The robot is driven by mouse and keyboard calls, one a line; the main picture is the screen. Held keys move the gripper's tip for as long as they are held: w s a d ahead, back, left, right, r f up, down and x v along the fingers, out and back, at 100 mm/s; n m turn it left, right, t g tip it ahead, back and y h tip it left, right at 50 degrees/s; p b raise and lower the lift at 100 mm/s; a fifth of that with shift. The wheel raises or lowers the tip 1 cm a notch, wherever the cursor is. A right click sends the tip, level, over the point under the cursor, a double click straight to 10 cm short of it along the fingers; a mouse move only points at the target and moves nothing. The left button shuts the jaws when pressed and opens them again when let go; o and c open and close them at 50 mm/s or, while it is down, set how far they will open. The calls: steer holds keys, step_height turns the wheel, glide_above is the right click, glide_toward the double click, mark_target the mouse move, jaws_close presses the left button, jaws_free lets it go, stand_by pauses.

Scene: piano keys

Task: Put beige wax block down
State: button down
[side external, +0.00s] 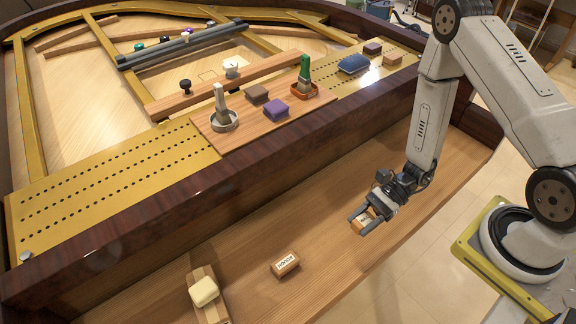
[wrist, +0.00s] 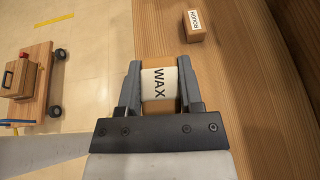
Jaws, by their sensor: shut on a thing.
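The wax block (wrist: 159,84) is a beige-tan block with a pale label reading "WAX". My gripper (wrist: 160,90) is shut on it, one finger on each side, in the wrist view. In the side view my gripper (side external: 363,218) points down over the right part of the wooden ledge (side external: 330,225), and the wax block (side external: 361,222) shows between its fingers. It is low over the ledge; I cannot tell whether it touches the wood.
A labelled tan block (side external: 285,264), reading "ROUGH" in the wrist view (wrist: 195,25), lies on the ledge. A cream block (side external: 203,291) sits on a wooden strip at the front left. The dark piano rim (side external: 210,190) rises behind. Bare ledge lies between gripper and labelled block.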

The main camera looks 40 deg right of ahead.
steer(key=shift+d, duration=0.1)
steer(key=shift+w+d+m+t, duration=0.2)
steer(key=shift+d+m+t, duration=0.25)
steer(key=shift+m+t, duration=0.2)
steer(key=d+m+t+h, duration=0.8)
steer(key=d+m+t, duration=0.3)
steer(key=d, duration=0.4)
steer(key=shift+g, duration=0.45)
steer(key=w+d+f, duration=0.1)
steer(key=w+f, duration=0.1)
steer(key=w, duration=0.2)
steer(key=w+d+f, duration=0.1)
steer(key=w+f, duration=0.2)
steer(key=w, duration=0.1)
steer(key=w+d+f, duration=0.1)
steer(key=w+f, duration=0.2)
steer(key=w, duration=0.1)
steer(key=shift+w+d+f, duration=0.15)
steer(key=shift+w+f, duration=0.1)
steer(key=shift+w, duration=0.1)
steer(key=shift+w+d+f+m, duration=0.1)
steer(key=shift+w+f+m, duration=0.15)
steer(key=shift+f, duration=0.05)
